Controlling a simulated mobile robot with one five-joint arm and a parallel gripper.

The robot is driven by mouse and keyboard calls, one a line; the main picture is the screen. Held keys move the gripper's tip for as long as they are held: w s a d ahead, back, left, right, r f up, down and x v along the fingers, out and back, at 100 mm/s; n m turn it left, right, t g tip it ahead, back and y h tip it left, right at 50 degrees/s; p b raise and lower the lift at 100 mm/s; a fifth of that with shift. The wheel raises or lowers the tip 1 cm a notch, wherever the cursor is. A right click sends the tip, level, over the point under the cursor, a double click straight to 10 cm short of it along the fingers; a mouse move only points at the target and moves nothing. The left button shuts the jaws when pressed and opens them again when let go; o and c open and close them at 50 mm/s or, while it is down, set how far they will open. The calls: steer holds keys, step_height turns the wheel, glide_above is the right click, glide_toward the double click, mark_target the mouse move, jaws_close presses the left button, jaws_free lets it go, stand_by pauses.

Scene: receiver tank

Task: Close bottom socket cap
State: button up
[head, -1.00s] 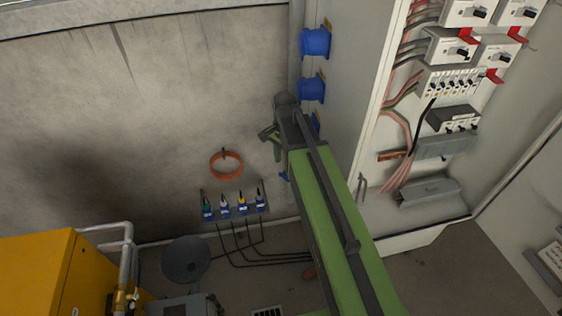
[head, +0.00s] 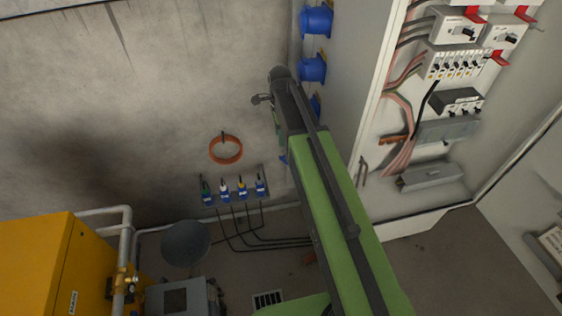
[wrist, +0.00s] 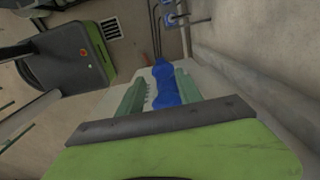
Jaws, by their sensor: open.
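In the head view, blue sockets stick out of the cabinet's side wall, with the upper one (head: 316,20) and the middle one (head: 312,68) in plain sight. The bottom socket (head: 315,104) is mostly hidden behind my arm; only a blue edge shows. A small blue piece shows lower down (head: 283,159), left of my arm; I cannot tell if it is the cap. My gripper (head: 268,108) is beside the bottom socket. In the wrist view, its green fingers (wrist: 160,90) are apart, with a blue part (wrist: 165,86) in line with the gap. I cannot tell whether they touch it.
The open cabinet with breakers (head: 455,60) is right of my arm. An orange coil (head: 226,149) hangs on the concrete wall, above a rack of small blue connectors (head: 232,190) with black cables. A yellow machine (head: 40,265) stands at lower left. The floor at lower right is clear.

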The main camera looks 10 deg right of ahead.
mark_target(280, 158)
step_height(280, 158, down, 11)
steer(key=b, duration=0.9)
steer(key=shift+f+b, duration=0.1)
steer(key=shift+b, duration=0.2)
jaws_close()
stand_by(0.3)
